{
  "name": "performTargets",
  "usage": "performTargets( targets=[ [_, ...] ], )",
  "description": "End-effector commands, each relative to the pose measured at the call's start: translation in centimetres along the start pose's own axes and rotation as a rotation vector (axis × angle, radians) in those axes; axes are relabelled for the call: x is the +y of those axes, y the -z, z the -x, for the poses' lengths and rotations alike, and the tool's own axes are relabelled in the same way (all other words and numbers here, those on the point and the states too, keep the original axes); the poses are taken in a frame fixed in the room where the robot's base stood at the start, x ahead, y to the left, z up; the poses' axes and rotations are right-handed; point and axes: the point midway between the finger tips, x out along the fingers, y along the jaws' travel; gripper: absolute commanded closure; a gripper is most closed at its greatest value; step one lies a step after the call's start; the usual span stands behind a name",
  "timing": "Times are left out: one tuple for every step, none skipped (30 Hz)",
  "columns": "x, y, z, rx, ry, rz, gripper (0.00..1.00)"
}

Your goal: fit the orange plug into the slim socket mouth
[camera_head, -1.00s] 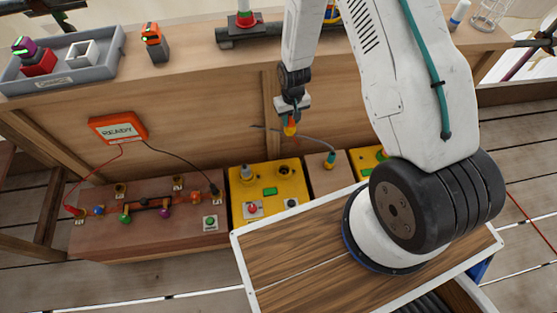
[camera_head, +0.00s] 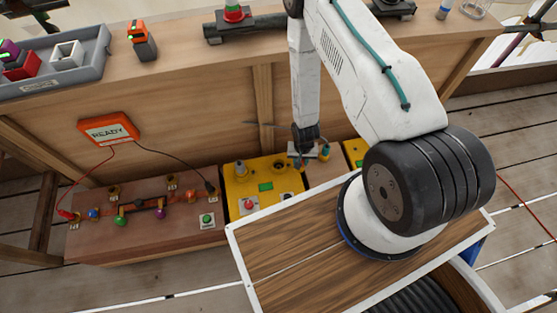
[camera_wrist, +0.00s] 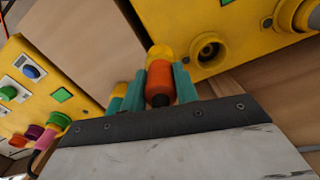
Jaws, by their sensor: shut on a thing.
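My gripper (camera_wrist: 161,86) is shut on the orange plug (camera_wrist: 159,80), which lies between its two teal fingers with its yellow tip pointing up in the wrist view. In the head view my gripper (camera_head: 303,154) is low over the row of boxes, and the plug cannot be made out there. In the wrist view a yellow box (camera_wrist: 235,40) at upper right has a round socket mouth (camera_wrist: 207,50) right of the plug tip. The plug tip appears outside both; I cannot tell which is the slim one.
A teal and yellow connector (camera_head: 324,151) stands close beside my gripper. A yellow panel (camera_wrist: 45,85) with buttons is at left in the wrist view. A brown board (camera_head: 140,215) with wires and coloured knobs lies at left, below the READY display (camera_head: 108,130).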

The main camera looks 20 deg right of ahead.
Motion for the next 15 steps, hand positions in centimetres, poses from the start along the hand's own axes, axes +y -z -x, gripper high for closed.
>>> performTargets(
  targets=[
    [-1.6, 0.5, -0.1, 0.003, 0.001, 0.008, 0.97],
    [-2.3, 0.7, -0.2, 0.002, 0.001, 0.007, 0.97],
    [-3.3, 1.1, -0.3, 0.003, 0.001, 0.006, 0.97],
    [-4.0, 1.3, -0.4, 0.002, 0.001, 0.006, 0.97],
    [-4.7, 1.5, -0.4, 0.003, 0.001, 0.006, 0.97],
    [-5.4, 1.8, -0.5, 0.002, 0.001, 0.005, 0.97],
    [-6.0, 1.9, -0.6, 0.001, 0.001, 0.004, 0.97],
    [-6.4, 2.0, -0.6, 0.002, 0.001, 0.003, 0.97],
    [-6.9, 2.2, -0.7, 0.001, 0.001, 0.003, 0.97],
    [-7.2, 2.3, -0.7, 0.000, 0.000, 0.002, 0.97],
    [-7.4, 2.4, -0.7, 0.000, 0.000, 0.002, 0.97],
    [-7.6, 2.5, -0.8, 0.000, 0.000, 0.001, 0.97],
    [-7.8, 2.5, -0.8, 0.000, 0.000, 0.000, 0.97],
    [-8.0, 2.6, -0.8, 0.001, 0.000, 0.001, 0.97],
    [-8.4, 2.7, -0.8, 0.001, 0.001, 0.002, 0.97]
  ],
)
